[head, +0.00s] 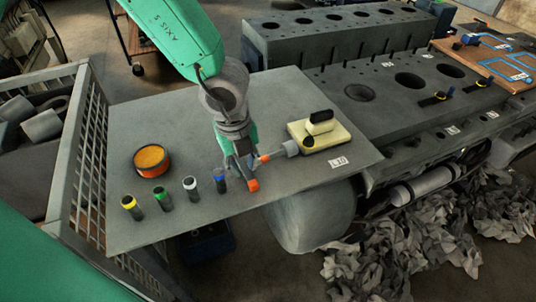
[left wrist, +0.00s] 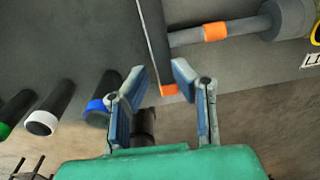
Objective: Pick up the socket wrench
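The socket wrench (left wrist: 188,38) lies on the grey table as a T shape: a dark bar with an orange end, a shaft with an orange band, and a large grey socket head (head: 290,148). My left gripper (head: 243,180) is over the bar, pointing down. In the left wrist view its two fingers (left wrist: 160,78) are spread apart, with the bar's orange end between or just beyond the tips. I see no finger closed on it. Part of the bar is hidden by the gripper in the head view. My right gripper is not in view.
Several dark cylinders with coloured rims stand left of the gripper; the blue-rimmed one (head: 219,181) is closest. An orange-topped round tin (head: 151,160) is further left. A yellow box (head: 319,135) stands beside the socket head. The engine block (head: 400,95) is behind right; a mesh crate (head: 92,130) is left.

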